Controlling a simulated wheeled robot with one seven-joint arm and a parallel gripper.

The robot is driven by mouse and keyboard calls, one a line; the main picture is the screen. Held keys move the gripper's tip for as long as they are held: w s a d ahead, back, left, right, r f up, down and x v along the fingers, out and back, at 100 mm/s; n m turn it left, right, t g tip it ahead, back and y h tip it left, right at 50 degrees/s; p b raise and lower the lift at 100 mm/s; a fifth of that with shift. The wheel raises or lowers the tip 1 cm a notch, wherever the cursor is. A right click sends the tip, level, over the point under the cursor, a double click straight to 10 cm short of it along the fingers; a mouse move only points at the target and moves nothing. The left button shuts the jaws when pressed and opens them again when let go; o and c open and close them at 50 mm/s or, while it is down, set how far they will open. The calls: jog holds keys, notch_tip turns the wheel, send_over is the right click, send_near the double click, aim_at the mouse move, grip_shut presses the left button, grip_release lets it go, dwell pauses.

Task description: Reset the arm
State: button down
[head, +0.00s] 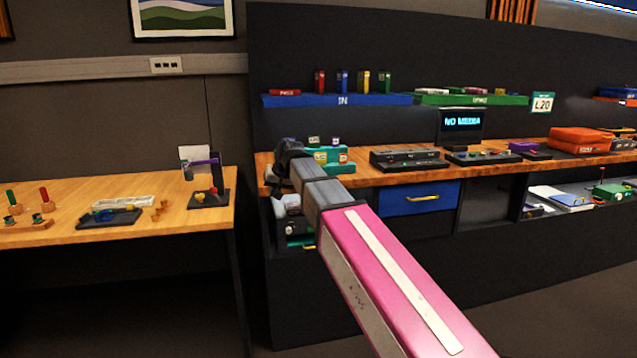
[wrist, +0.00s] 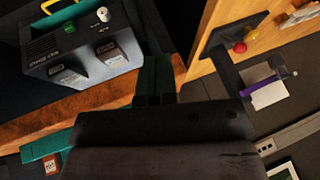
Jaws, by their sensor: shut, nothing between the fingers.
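My arm reaches from the lower right of the head view towards the left end of the long workbench (head: 362,178). Its dark end is in front of the bench's left corner, and the fingertips are not clear there. In the wrist view my gripper (wrist: 155,84) shows as two dark green fingers pressed together, with nothing between them. The fingers point into the gap between the bench edge and the wooden side table (wrist: 213,28). They appear apart from everything around them.
A dark box (wrist: 80,60) with a white knob is left of the fingers in the wrist view. A teal rack (head: 338,160) stands on the bench beside my arm's end. The side table (head: 120,228) holds a stand with a purple arm (head: 203,161). Floor shows between the tables.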

jog(key=s+d+f+m+g+h, duration=0.1)
jog(key=s+d+f, duration=0.2)
jog(key=d+f, duration=0.65)
jog(key=s+d+f+m+g+h, duration=0.1)
jog(key=s+d+f+h, duration=0.15)
jog(key=d+f, duration=0.75)
jog(key=s+d+f+m+g+h, duration=0.1)
jog(key=s+d+f+g, duration=0.1)
jog(key=s+d+f, duration=1.2)
jog(key=shift+s+d+f, duration=0.3)
jog(key=shift+f, duration=0.25)
